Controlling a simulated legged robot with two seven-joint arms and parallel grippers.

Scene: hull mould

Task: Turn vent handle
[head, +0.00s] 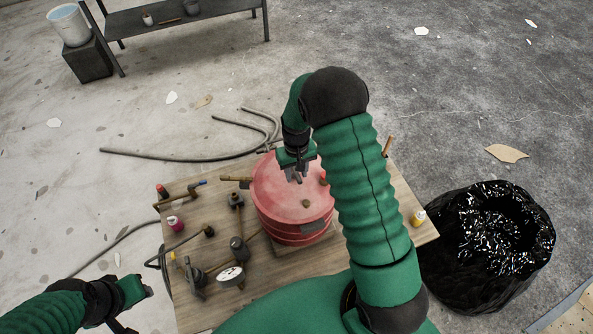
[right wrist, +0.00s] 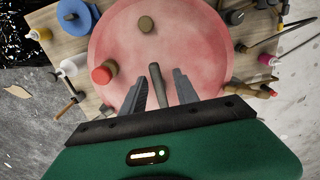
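The round red pot (head: 285,205) stands on the wooden table, and its pink-red lid (right wrist: 190,45) fills much of the right wrist view. A short grey-brown bar (right wrist: 157,85), which looks like the vent handle, sticks up from the lid. My right gripper (head: 294,178) is over the lid. In the right wrist view its two fingers (right wrist: 160,90) are apart, one on each side of the bar, and I see gaps between them and it. My left gripper (head: 128,308) is low at the left, away from the pot; its fingers are not clear.
The lid also has a red cap (right wrist: 103,74) and a brown knob (right wrist: 146,24). A gauge (head: 231,274), valves and small bottles crowd the table (head: 255,292) at left. Hoses (head: 190,158) lie behind on the floor. A black bag-lined bin (head: 488,245) stands at right.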

